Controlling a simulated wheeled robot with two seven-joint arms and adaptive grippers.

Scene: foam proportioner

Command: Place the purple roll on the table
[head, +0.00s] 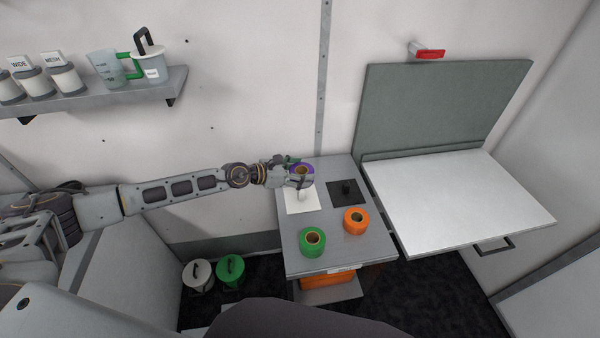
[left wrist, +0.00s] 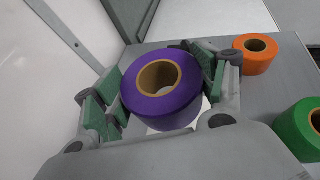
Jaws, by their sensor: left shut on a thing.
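The purple roll (head: 302,170) is held between the fingers of my left gripper (head: 294,172), over the far left part of the small grey table (head: 330,255). In the left wrist view the purple roll (left wrist: 162,92) sits between the two green-padded fingers of the left gripper (left wrist: 160,85), its tan core facing the camera. Below it is a white square (head: 300,203) with a pale upright peg (head: 303,193). Whether the roll is around the peg or above it, I cannot tell. My right gripper is not in view.
A green roll (head: 312,241) and an orange roll (head: 356,221) lie on the table's front half. A black square with a black peg (head: 347,188) is at its back right. A white-topped bench (head: 455,205) stands to the right. A shelf with jars (head: 100,95) is on the wall.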

